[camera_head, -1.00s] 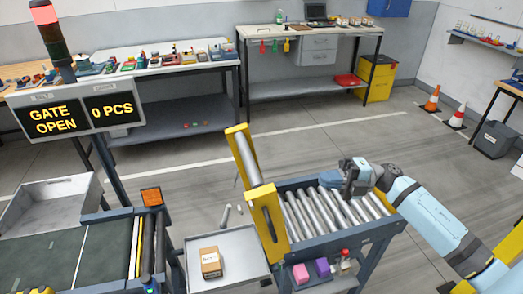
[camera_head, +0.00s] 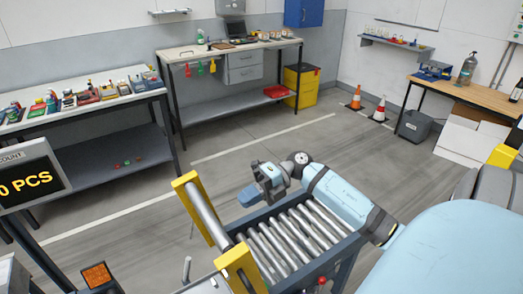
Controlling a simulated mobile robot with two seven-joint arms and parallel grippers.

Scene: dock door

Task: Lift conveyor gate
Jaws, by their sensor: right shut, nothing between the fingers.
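The conveyor gate (camera_head: 239,262) has yellow side plates with grey rollers between them. It stands tilted up at the left end of the roller conveyor (camera_head: 285,243). My right gripper (camera_head: 248,195) is shut and empty. It hangs over the far left corner of the conveyor, to the right of the gate and apart from it in the picture. My right arm reaches in from the right across the conveyor's far side. My left gripper is not in view.
A display (camera_head: 30,180) at the left edge reads "0 PCS", its other panel cut off. An orange indicator (camera_head: 97,275) is at the lower left. Two workbenches stand behind, with clear floor between them and the conveyor.

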